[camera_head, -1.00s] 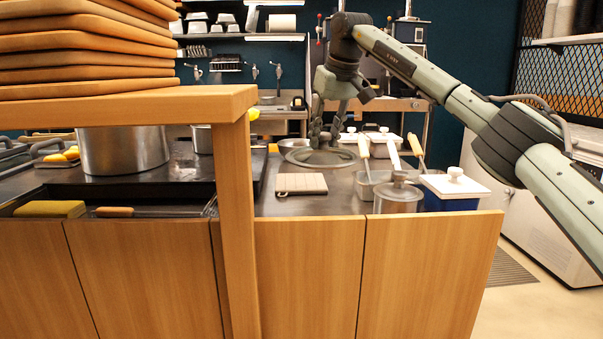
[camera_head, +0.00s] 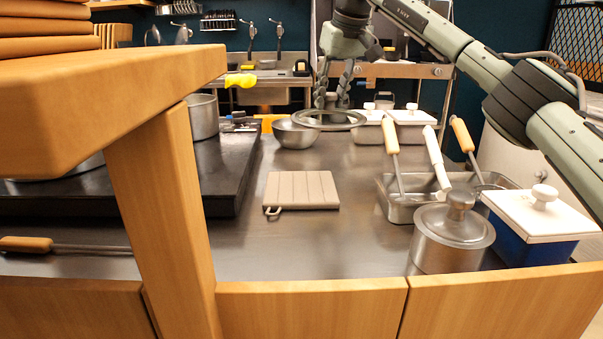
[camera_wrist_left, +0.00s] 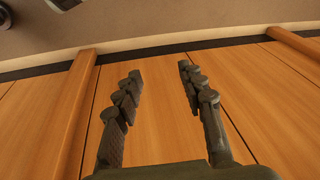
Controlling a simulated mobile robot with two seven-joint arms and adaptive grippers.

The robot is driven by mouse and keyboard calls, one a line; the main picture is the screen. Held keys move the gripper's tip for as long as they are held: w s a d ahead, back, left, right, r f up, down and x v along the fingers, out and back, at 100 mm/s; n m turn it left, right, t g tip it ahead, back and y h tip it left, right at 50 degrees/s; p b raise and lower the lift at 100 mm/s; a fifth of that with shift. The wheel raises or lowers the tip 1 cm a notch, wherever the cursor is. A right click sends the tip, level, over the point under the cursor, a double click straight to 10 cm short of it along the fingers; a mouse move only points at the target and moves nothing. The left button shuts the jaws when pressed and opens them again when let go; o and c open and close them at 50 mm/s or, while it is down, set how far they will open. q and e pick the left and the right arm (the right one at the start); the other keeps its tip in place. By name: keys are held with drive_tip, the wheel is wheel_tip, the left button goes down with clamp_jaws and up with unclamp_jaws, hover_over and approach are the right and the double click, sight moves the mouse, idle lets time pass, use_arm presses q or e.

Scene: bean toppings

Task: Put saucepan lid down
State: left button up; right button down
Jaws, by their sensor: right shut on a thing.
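The saucepan lid (camera_head: 350,121) is a round, glassy disc with a metal rim, seen in the head view above the far part of the steel counter. My right gripper (camera_head: 332,100) points down and is shut on the lid's top, holding it about level. A small steel bowl (camera_head: 294,134) is just left of the lid and partly overlapped by it. A saucepan (camera_head: 204,117) stands on the dark stove at left, partly hidden by a wooden post. My left gripper (camera_wrist_left: 156,85) shows only in the left wrist view, open and empty, before wooden panels.
A ribbed trivet (camera_head: 302,190) lies mid-counter with clear steel around it. At right are a tray (camera_head: 400,212) with utensils, a lidded steel pot (camera_head: 453,240) and a white-lidded blue box (camera_head: 530,235). The wooden post (camera_head: 165,200) and shelf stand close at left.

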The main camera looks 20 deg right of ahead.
use_arm(q)
drive_tip(key=shift+a+r+b, duration=0.1)
drive_tip(key=shift+r+b, duration=0.9)
drive_tip(key=shift+r, duration=1.4)
use_arm(e)
drive_tip(key=shift+s+a+f, duration=1.2)
drive_tip(key=shift+a+f, duration=0.35)
drive_tip(key=shift+f, duration=0.2)
drive_tip(key=shift+s+a+f, duration=1.15)
drive_tip(key=shift+a+f, duration=0.4)
drive_tip(key=shift+f, duration=0.25)
drive_tip(key=shift+s+a+f, duration=1.2)
drive_tip(key=shift+a+f, duration=0.35)
drive_tip(key=shift+f, duration=0.2)
drive_tip(key=shift+f, duration=0.2)
drive_tip(key=c, duration=1.1)
unclamp_jaws()
drive_tip(key=shift+c, duration=0.2)
use_arm(q)
drive_tip(key=shift+r, duration=0.1)
use_arm(e)
drive_tip(key=shift+r, duration=0.15)
use_arm(q)
drive_tip(key=shift+f, duration=0.5)
use_arm(e)
drive_tip(key=v, duration=1.2)
